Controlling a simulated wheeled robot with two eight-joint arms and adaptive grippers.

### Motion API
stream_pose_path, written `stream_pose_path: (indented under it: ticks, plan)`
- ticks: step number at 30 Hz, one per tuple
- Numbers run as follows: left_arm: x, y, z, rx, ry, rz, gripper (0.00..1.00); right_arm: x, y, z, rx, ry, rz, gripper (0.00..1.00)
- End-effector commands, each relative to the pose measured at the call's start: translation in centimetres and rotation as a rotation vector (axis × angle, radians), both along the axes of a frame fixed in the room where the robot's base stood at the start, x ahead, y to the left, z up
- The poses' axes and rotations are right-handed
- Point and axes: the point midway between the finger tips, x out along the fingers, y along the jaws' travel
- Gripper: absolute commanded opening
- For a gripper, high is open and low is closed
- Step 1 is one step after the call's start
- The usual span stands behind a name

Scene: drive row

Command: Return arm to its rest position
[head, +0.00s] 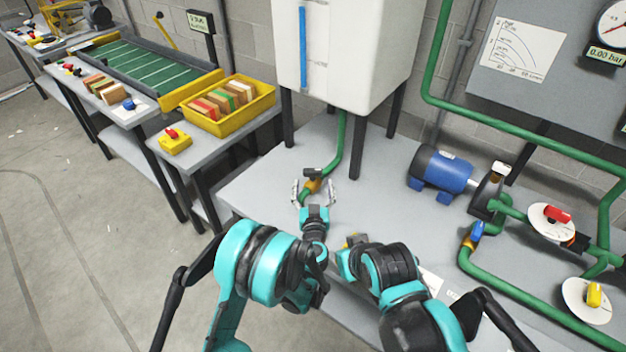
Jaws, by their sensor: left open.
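My left gripper (313,190) is open over the grey bench, its two fingers apart on either side of a small valve. The valve has a dark handle (313,172) and an orange body (312,186), and it sits on the green pipe (338,150) that comes down from the white tank. I cannot tell whether the fingers touch the valve. My right arm (385,270) is bent at the lower middle, close beside the left arm. I cannot make out its gripper, which is hidden or out of the picture.
The white tank (350,45) stands on dark legs behind the left gripper. A blue motor pump (440,170), a blue-handled valve (476,230), a red knob (557,214) and a yellow knob (594,294) are on the right. A yellow bin (232,117) and the green conveyor (135,68) are on the left.

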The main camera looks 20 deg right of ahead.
Motion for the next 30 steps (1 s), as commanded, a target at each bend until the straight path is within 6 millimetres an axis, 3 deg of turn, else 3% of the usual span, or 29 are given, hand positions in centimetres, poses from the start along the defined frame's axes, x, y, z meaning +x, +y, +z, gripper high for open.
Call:
stream_pose_path:
  ticks: [14,17,20,25,30]
  plan:
    - [-0.1,0.1,0.0,0.0,0.0,0.0,0.78,0.0,0.0,0.0,0.0,0.0,0.0,0.0]
    - [0.1,0.3,1.1,-0.004,-0.006,-0.006,0.78,0.0,0.0,0.0,0.0,0.0,0.0,0.0]
    - [0.6,1.0,4.1,-0.011,-0.026,-0.033,0.78,0.0,0.0,0.0,0.0,0.0,0.0,0.0]
    - [0.7,3.5,11.9,-0.018,-0.046,-0.126,0.78,0.0,0.0,0.0,0.0,0.0,0.0,0.0]
    - [-1.2,7.0,17.3,0.007,0.011,-0.219,0.78,0.0,0.0,0.0,0.0,0.0,0.0,0.0]
